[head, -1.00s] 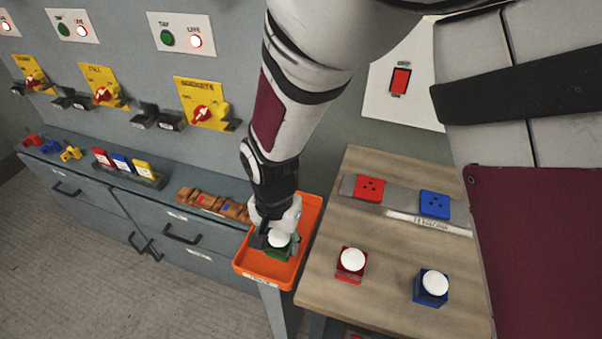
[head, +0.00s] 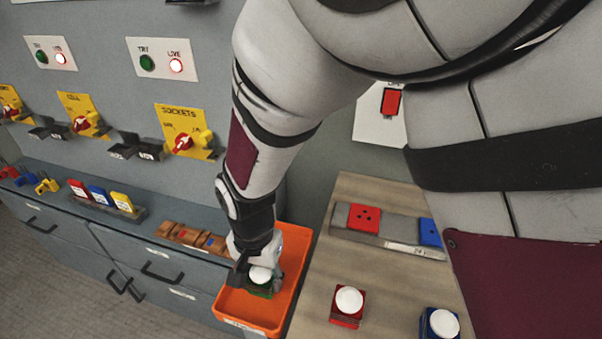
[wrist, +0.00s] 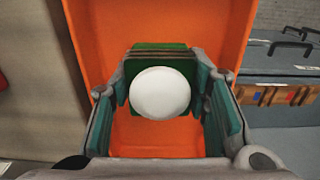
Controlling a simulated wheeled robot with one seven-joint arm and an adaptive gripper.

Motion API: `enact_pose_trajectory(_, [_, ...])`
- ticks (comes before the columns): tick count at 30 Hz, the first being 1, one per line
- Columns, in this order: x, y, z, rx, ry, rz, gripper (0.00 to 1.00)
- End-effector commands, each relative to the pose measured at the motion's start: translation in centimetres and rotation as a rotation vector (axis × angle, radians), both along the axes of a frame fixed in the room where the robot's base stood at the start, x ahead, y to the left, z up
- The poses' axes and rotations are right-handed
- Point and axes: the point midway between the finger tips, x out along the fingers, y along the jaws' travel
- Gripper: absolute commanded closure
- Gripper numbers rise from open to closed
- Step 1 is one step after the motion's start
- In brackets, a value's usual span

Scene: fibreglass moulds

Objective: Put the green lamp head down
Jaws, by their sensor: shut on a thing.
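The green lamp head (head: 259,288) has a green square base and a round white dome. In the wrist view the lamp head (wrist: 160,93) sits between my gripper's fingers, dome towards the camera. My gripper (head: 258,272) is shut on it, over the orange tray (head: 285,262). The tray (wrist: 190,25) fills the background of the wrist view. I cannot tell whether the base touches the tray floor. The lamp head's underside is hidden.
On the wooden table right of the tray stand a red lamp head (head: 347,306) and a blue lamp head (head: 440,324). A red socket (head: 364,217) lies behind them. A grey cabinet with a brown block rack (head: 190,236) stands left. The rest of the tray looks empty.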

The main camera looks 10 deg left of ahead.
Motion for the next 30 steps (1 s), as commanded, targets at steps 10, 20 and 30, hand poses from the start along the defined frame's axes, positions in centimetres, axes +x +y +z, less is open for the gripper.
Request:
enact_pose_trajectory(10, [0.0,0.0,-0.3,0.0,0.0,0.0,0.37])
enact_pose_trajectory(20, [0.1,0.1,0.7,0.002,-0.001,0.0,0.37])
enact_pose_trajectory(30, [0.1,0.1,7.2,0.005,-0.003,-0.001,0.37])
